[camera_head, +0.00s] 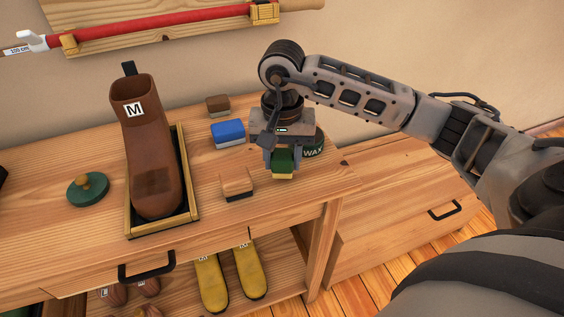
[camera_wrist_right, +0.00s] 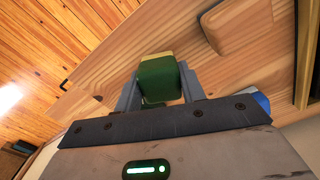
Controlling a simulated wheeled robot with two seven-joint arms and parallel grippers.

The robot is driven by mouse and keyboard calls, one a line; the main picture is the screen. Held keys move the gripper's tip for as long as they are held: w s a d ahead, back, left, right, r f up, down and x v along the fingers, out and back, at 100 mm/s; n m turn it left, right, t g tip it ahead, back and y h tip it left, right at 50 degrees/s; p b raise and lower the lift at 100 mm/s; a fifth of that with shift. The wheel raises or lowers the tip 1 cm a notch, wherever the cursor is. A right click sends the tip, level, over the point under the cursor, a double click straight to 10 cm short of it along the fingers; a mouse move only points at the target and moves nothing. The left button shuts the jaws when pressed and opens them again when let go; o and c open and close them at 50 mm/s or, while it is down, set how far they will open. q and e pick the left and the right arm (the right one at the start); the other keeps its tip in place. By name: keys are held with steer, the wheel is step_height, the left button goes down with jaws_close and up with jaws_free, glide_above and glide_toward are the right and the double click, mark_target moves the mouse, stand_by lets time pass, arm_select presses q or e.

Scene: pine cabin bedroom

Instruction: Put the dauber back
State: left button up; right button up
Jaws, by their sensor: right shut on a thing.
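The dauber, a green block with a yellow pad (camera_head: 283,160), is held between the fingers of my right gripper (camera_head: 282,156). It points pad-down over the right end of the bench top, in front of the wax tin (camera_head: 313,147). I cannot tell whether the pad touches the wood. The right wrist view also shows the green block (camera_wrist_right: 160,82) between both fingers, with its yellow pad at the far end. The tin is partly hidden behind the gripper. The green lid with a wooden knob (camera_head: 88,190) lies at the left. My left gripper is not in view.
A brown boot (camera_head: 150,150) marked M stands in a wooden tray (camera_head: 187,182). A wood-backed brush (camera_head: 237,182), a blue block (camera_head: 227,132) and a brown block (camera_head: 217,105) lie between tray and gripper. Yellow shoes (camera_head: 250,270) are on the shelf below.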

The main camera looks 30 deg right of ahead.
steer(key=shift+f, duration=0.85)
